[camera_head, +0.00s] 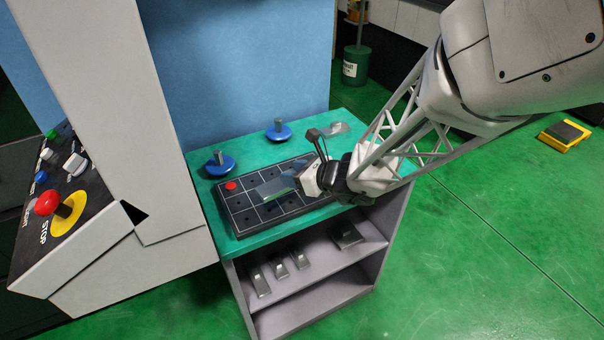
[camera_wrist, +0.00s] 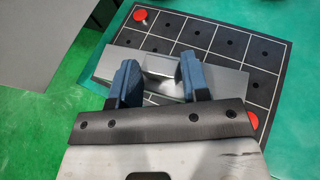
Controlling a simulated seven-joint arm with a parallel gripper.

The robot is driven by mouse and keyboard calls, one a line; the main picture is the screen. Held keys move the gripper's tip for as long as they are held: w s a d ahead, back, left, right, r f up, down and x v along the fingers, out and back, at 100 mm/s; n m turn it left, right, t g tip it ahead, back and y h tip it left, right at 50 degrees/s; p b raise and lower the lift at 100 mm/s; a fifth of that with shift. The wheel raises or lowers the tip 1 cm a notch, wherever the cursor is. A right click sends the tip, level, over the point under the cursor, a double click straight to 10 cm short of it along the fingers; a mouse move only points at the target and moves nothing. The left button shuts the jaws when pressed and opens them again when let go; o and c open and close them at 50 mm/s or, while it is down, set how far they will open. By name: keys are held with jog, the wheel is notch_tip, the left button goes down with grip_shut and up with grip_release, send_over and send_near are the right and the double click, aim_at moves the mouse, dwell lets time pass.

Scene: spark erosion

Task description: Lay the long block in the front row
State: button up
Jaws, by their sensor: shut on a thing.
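The long block (camera_head: 276,190) is a flat grey metal bar, held over the black gridded board (camera_head: 243,224). In the wrist view the long block (camera_wrist: 222,80) lies across the view with a raised grip in its middle. My gripper (camera_wrist: 157,75) is shut on that grip, one blue finger on each side. It also shows in the head view (camera_head: 308,184) above the board's right part. The board (camera_wrist: 215,38) is partly hidden under the block and fingers. I cannot tell whether the block touches the board.
Red discs (camera_wrist: 142,17) (camera_wrist: 252,121) mark two board cells. Two blue-based posts (camera_head: 220,164) (camera_head: 279,131) stand behind the board on the teal top. Several grey blocks (camera_head: 281,267) lie on the shelf below. A white control panel with a red stop button (camera_head: 47,202) stands left.

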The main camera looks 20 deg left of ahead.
jog(key=shift+a+r+m+t, duration=0.1)
jog(key=shift+r+m+t, duration=0.15)
jog(key=shift+m+t, duration=0.35)
jog(key=shift+f, duration=0.25)
jog(key=shift+f, duration=3.55)
jog(key=o, duration=1.3)
jog(key=shift+c, duration=0.2)
jog(key=shift+f+h, duration=0.1)
jog(key=shift+h, duration=0.2)
